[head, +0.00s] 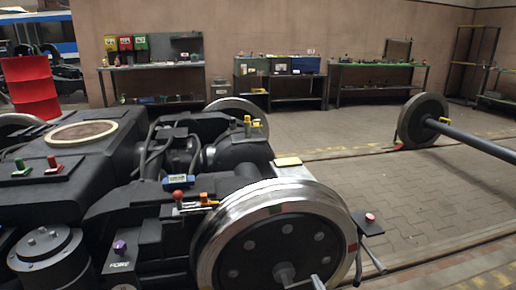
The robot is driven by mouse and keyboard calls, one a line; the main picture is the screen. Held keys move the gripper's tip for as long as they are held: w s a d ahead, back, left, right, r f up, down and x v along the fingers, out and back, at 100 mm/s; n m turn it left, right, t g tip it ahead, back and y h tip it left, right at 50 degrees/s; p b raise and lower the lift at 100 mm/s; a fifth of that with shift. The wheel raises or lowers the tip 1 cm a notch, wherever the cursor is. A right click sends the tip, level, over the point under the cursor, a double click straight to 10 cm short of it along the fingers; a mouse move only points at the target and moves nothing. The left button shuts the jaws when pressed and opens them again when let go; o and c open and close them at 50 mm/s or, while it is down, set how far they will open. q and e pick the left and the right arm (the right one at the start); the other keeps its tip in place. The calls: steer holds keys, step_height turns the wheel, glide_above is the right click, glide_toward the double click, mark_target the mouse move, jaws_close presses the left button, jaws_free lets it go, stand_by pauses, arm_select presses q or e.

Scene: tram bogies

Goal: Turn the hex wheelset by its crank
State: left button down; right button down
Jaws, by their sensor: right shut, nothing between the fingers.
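A large wheel (275,240) with a bright steel rim stands at the front of a dark bogie (95,185). Its dark face carries a ring of several grey bolts, a central hub (284,271), and red and green marks near the rim. I cannot tell for sure which part is the crank. My right gripper (307,284) shows only as light grey tips at the bottom edge, in front of the wheel near the hub. It is shut and empty. Whether it touches the wheel is unclear. My left gripper is not in view.
A dark bracket with a pink knob (370,217) sits just right of the wheel. Another wheelset (421,121) with a long axle stands at the right. A red drum (32,88) is at the left. Benches (375,65) line the back wall. Paved floor between is clear.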

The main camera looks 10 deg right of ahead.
steer(key=shift+d+f+b, duration=0.15)
steer(key=shift+f+b, duration=0.25)
steer(key=shift+f, duration=0.1)
stand_by(0.4)
steer(key=shift+f, duration=0.2)
steer(key=shift+r, duration=0.15)
steer(key=shift+r+p, duration=0.2)
steer(key=shift+p, duration=0.15)
steer(key=shift+s, duration=0.1)
